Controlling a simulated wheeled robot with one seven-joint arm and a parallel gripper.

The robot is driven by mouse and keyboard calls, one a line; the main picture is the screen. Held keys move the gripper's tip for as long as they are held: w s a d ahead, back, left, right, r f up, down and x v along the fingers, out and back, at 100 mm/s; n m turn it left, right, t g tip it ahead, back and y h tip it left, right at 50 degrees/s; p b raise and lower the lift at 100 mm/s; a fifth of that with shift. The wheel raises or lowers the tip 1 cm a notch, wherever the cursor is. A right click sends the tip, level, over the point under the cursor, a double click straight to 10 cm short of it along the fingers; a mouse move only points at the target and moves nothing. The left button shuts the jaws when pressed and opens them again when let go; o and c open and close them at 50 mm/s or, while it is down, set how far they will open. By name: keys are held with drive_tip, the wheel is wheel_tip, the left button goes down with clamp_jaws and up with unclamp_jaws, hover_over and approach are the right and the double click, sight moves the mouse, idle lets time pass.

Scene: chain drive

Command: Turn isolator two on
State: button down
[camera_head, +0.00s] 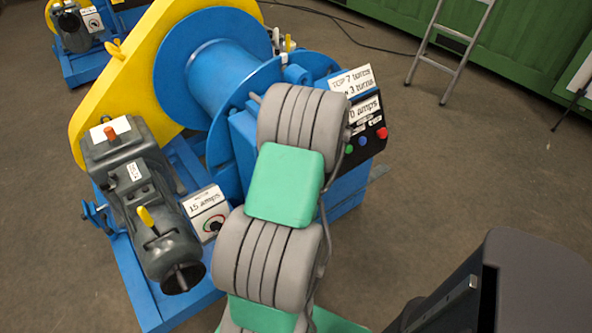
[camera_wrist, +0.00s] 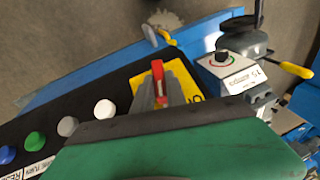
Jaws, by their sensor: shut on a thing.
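A red handle (camera_wrist: 159,75) stands on a yellow plate (camera_wrist: 190,84) set in a black panel in the wrist view. My gripper (camera_wrist: 159,90) has its grey fingers on either side of the handle and is shut on it. The handle's tip shows above and between the fingers; its lower part is hidden by them and by my green gripper body. The yellow plate carries a dark mark at its right edge, mostly hidden, so I cannot read an isolator number. In the head view my grey and green arm hides the gripper and this handle.
Beside the handle on the panel are white (camera_wrist: 104,108), grey (camera_wrist: 68,126), green and blue buttons. A dial box (camera_wrist: 228,68) labelled 15 amps stands close on the right; a yellow lever (camera_wrist: 290,68) juts out beyond it. The grey motor (camera_head: 145,205) and blue drum (camera_head: 225,75) crowd my arm's left. Open floor lies right.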

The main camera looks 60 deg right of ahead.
drive_tip(key=p, duration=0.1)
drive_tip(key=m+t+y+p, duration=0.1)
drive_tip(key=p, duration=0.1)
drive_tip(key=m+y+p, duration=0.1)
drive_tip(key=p, duration=0.1)
drive_tip(key=shift+s+d+r+t, duration=0.25)
drive_tip(key=shift+t, duration=0.05)
drive_tip(key=y+p, duration=0.1)
drive_tip(key=m+t+p, duration=0.1)
drive_tip(key=p, duration=0.1)
drive_tip(key=shift+d+f+t+y, duration=0.1)
drive_tip(key=shift+f+t+y, duration=0.2)
drive_tip(key=shift+f+y, duration=0.1)
drive_tip(key=shift+m, duration=0.3)
drive_tip(key=c, duration=1.4)
unclamp_jaws()
drive_tip(key=shift+o, duration=0.2)
drive_tip(key=p+v, duration=0.1)
drive_tip(key=v, duration=0.6)
drive_tip(key=shift+s+r, duration=0.25)
drive_tip(key=shift+s, duration=0.05)
drive_tip(key=shift+d, duration=0.15)
